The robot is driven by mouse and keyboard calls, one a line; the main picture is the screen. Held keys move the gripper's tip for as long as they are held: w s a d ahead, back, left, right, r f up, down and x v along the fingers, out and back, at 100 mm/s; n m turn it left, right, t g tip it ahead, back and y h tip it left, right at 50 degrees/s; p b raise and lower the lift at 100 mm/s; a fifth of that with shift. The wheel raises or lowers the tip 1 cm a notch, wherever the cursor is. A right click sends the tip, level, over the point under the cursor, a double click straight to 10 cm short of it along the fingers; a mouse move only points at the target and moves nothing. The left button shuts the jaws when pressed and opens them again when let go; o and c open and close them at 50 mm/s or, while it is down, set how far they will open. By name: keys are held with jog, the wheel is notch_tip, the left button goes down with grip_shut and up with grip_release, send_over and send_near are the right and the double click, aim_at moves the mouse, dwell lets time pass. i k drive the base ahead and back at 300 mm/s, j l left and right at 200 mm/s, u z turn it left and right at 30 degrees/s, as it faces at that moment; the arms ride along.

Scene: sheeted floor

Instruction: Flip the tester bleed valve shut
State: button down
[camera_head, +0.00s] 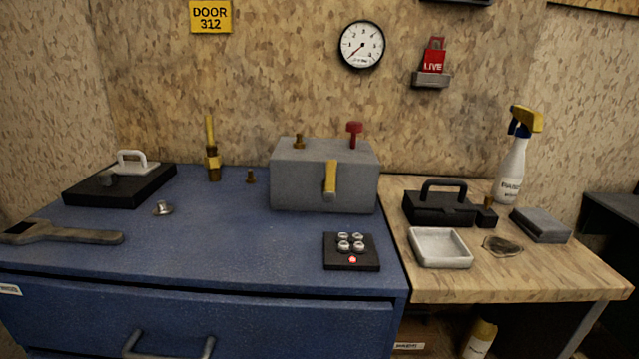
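A grey metal box (310,186), which looks like the tester, stands at the back right of the blue cabinet top. A yellow lever (330,178) on its front face stands nearly upright. A red-topped knob (354,133) and a small brass fitting (299,142) stick up from its top. I cannot tell for certain which of these is the bleed valve; no label is readable. A brass valve-like fitting with an upright yellow stem (212,155) stands apart, to the left of the box. My gripper is not in view.
A black block with round studs and a red light (352,262) lies in front of the box. A wrench (60,233) and black plate (100,187) are at left. A toolbox (438,207), white tray (440,263) and spray bottle (514,165) stand on the wooden bench. The cabinet's middle front is clear.

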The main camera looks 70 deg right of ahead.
aim_at(329, 194)
jog(key=z, duration=1.7)
